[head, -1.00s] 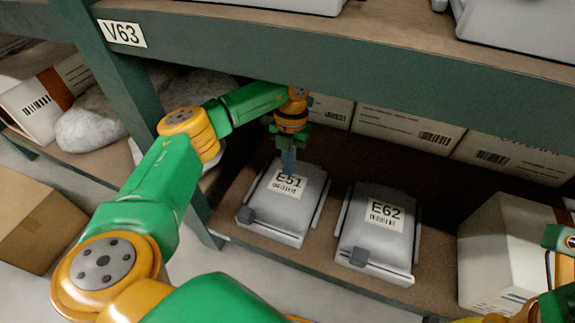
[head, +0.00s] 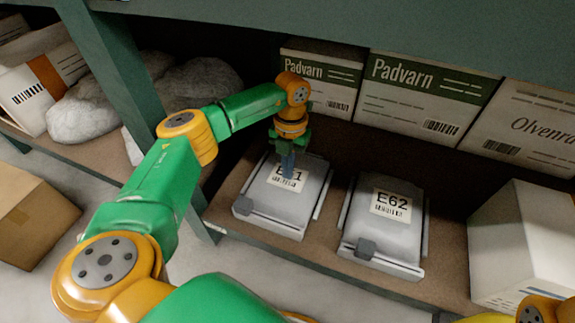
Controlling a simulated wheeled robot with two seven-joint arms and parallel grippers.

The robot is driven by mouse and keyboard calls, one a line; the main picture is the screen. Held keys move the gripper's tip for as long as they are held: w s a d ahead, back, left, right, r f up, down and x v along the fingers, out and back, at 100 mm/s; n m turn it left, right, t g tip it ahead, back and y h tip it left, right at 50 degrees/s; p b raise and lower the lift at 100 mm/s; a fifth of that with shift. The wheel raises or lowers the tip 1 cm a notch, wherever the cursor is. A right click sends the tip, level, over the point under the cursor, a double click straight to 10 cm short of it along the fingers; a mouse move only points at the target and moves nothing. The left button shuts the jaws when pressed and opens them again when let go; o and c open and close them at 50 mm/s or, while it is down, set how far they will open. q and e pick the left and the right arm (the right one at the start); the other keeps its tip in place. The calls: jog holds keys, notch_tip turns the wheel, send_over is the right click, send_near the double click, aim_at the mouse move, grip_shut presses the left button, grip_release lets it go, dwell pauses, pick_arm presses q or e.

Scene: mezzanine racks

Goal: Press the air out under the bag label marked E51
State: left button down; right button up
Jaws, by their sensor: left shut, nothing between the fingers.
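The grey bag (head: 278,207) with the label marked E51 (head: 285,184) lies on the lower shelf in the head view. My left gripper (head: 288,174) is shut and empty, pointing down. Its fingertips are at the label, in front of its middle, and hide part of the printed "E51". I cannot tell how firmly they touch the label. Any bubble under the label is too small to tell. My right gripper is not in view; only a piece of the right arm shows at the lower right corner.
A second grey bag (head: 378,235) labelled E62 lies to the right. A white box (head: 525,235) stands further right. Padvarn cartons (head: 425,95) line the back of the shelf. A green shelf beam (head: 400,30) crosses above the arm. A brown box (head: 30,215) is at the left.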

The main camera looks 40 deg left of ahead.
pick_arm(q)
jog(key=shift+f, duration=0.85)
jog(key=shift+r, duration=0.1)
jog(key=shift+w+a+r+b, duration=0.2)
jog(key=shift+w+b, duration=0.15)
jog(key=shift+w, duration=0.4)
jog(key=shift+w+a+r+b, duration=0.1)
jog(key=shift+w+r+b, duration=0.2)
jog(key=shift+w, duration=0.45)
